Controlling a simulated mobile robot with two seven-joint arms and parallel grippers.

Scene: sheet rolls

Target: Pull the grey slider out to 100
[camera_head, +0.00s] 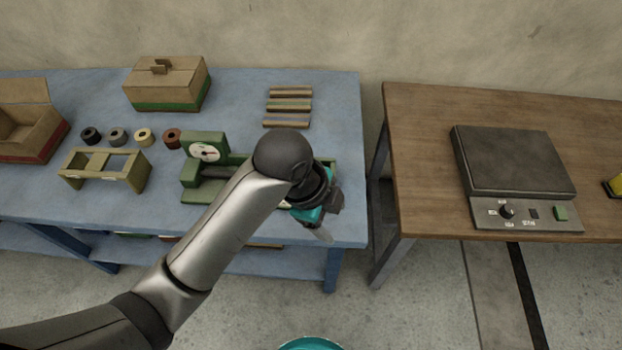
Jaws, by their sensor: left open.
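A green device (190,180) with a round white dial (208,153) stands near the front right of the blue table. A dark grey bar lies along its bed, but I cannot tell whether this is the slider. My left arm crosses in front of the device and hides much of its middle and right part. My left gripper (322,232) is open at the device's right end, near the table's front edge. Its fingers point down and to the right, and I cannot tell whether they touch anything. No scale marks are readable. My right gripper is out of view.
The blue table (235,100) also holds a cardboard box (166,85), several small rolls (117,137), an olive wooden frame (105,168), an open box (28,125) and flat strips (289,107). A gap separates it from the brown table (425,150) with a dark flat-topped appliance (513,160).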

